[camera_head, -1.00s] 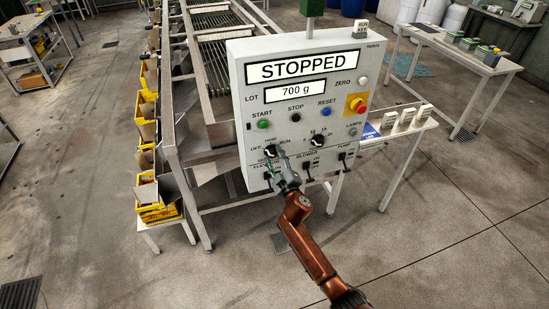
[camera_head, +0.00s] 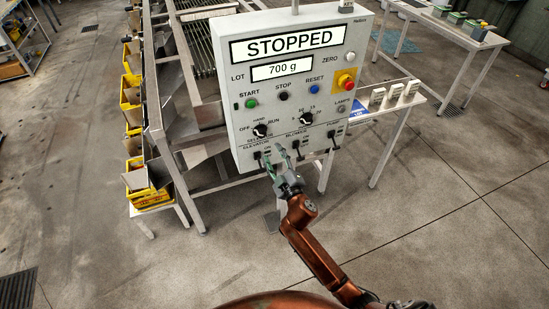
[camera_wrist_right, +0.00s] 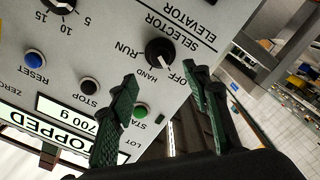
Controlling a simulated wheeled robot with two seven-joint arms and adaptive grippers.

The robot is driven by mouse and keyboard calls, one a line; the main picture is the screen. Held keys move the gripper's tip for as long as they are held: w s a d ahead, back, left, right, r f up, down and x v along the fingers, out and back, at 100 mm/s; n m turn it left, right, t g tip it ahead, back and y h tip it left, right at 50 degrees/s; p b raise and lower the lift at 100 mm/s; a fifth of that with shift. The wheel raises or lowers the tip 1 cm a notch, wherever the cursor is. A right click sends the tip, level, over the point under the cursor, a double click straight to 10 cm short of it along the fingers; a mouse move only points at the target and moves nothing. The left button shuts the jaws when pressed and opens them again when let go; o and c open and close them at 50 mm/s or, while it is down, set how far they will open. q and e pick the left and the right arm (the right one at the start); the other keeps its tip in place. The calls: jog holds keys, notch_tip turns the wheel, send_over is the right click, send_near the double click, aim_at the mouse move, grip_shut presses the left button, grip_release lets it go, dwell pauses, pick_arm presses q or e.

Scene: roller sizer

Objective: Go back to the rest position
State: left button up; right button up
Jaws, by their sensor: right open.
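The grey control panel (camera_head: 240,100) stands ahead, its upper display (camera_head: 288,44) reading STOPPED and its lower one 700 g. My right gripper (camera_head: 274,158) is in front of the panel's lower edge, by the elevator and blower switches. Its two fingers are apart with nothing between them. In the right wrist view the open fingers (camera_wrist_right: 160,82) show in front of the panel, with the black selector knob (camera_wrist_right: 160,52) beyond them, apart from them as far as I can tell. The knob also shows in the head view (camera_head: 261,130). My left gripper is not in view.
The roller sizer frame (camera_head: 154,110) runs back behind the panel, with yellow bins (camera_head: 152,197) along its left side. A small white table (camera_head: 385,113) stands right of the panel, and another table (camera_head: 440,22) is farther back. The floor in front is clear.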

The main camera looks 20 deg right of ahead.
jog(key=shift+s, duration=0.55)
jog(key=s+d+f+m+g, duration=0.1)
jog(key=s+d+f+g, duration=0.15)
jog(key=f, duration=0.95)
jog(key=s+d+f+m+g, duration=0.15)
jog(key=s+f, duration=0.25)
jog(key=f, duration=0.9)
jog(key=s+d+f+g, duration=0.2)
jog(key=s+f+g, duration=0.15)
jog(key=f, duration=0.85)
jog(key=s+d+f+m+g+h, duration=0.1)
jog(key=s+d+f+m+g, duration=0.15)
jog(key=s+f, duration=1.45)
jog(key=s+f+m+g, duration=0.1)
jog(key=s+f, duration=0.4)
jog(key=s, duration=0.8)
jog(key=s+d+f+m+g, duration=0.1)
jog(key=s+f+g, duration=0.2)
jog(key=s, duration=1)
jog(key=s+f+m+g, duration=0.1)
jog(key=s+f+g, duration=0.2)
jog(key=s+f, duration=0.5)
jog(key=s, duration=0.5)
jog(key=shift+d, duration=0.3)
